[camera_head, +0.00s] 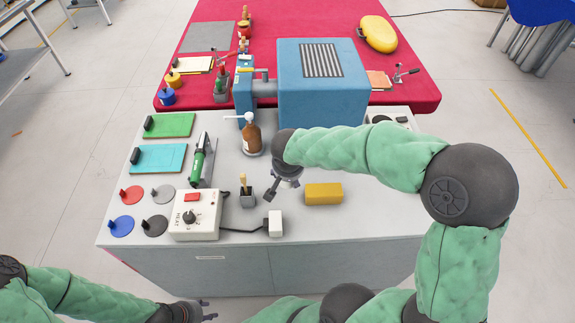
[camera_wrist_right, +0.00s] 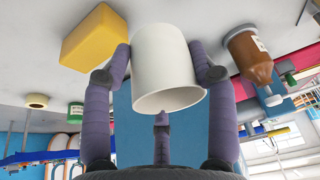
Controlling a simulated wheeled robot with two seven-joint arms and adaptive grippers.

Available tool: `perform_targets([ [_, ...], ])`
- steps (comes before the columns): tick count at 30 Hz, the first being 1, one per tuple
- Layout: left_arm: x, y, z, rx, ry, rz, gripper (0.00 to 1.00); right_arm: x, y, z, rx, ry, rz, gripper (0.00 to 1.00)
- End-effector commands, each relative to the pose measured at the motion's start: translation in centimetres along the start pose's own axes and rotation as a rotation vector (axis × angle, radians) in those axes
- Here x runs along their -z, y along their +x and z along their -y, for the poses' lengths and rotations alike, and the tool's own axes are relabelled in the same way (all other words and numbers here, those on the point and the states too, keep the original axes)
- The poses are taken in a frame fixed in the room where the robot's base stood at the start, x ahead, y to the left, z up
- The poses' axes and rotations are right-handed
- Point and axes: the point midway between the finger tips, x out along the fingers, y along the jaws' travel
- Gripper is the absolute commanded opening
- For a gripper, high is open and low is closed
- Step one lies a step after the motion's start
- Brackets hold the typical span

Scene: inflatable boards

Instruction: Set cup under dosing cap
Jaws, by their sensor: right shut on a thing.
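A plain white cup (camera_wrist_right: 165,55) is held between the purple fingers of my right gripper (camera_wrist_right: 165,80) in the right wrist view. In the head view this gripper (camera_head: 272,188) is over the grey table, right of the brown bottle and towards me; its own wrist hides the cup there. The brown bottle (camera_head: 252,139) stands upright with a white dosing cap (camera_head: 240,117), its spout pointing left. The bottle also shows in the right wrist view (camera_wrist_right: 243,50), apart from the cup. My left gripper (camera_head: 208,310) is low in the picture, off the table's front edge, fingers apart and empty.
A yellow block (camera_head: 323,193) lies right of my right gripper. A heat controller (camera_head: 197,215) with a cabled white block (camera_head: 275,223), a small grey holder (camera_head: 247,198) and a green tool (camera_head: 201,160) are to the left. A blue machine (camera_head: 320,95) stands behind.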

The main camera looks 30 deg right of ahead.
Motion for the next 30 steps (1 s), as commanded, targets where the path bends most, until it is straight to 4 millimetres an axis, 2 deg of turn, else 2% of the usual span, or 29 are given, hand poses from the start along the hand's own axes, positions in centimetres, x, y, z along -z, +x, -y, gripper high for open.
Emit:
perform_targets([
  [1, 0.0, 0.3, 0.1, 0.0, 0.0, 0.0, 0.4, 0.8, 1.1, -0.1, -0.002, 0.003, 0.002, 0.21],
  [9, 0.1, 0.9, 0.3, 0.0, 0.0, 0.0, 0.4, 4.8, 5.2, -0.5, -0.001, 0.0, 0.002, 0.21],
  [15, 0.1, 1.8, 0.6, 0.0, 0.0, 0.0, 0.4, 5.8, 9.2, -0.6, 0.0, -0.002, 0.002, 0.21],
  [18, 0.1, 2.0, 0.7, 0.0, 0.0, 0.0, 0.4, 6.3, 10.4, -0.6, 0.0, -0.002, 0.001, 0.21],
  [26, 0.1, 2.2, 0.8, 0.0, 0.0, 0.0, 0.4, 6.9, 11.8, -0.7, 0.001, -0.003, -0.001, 0.21],
  [30, 0.1, 2.9, 1.0, 0.0, 0.0, 0.0, 0.4, 6.4, 13.5, -0.7, 0.0, -0.003, 0.002, 0.21],
])
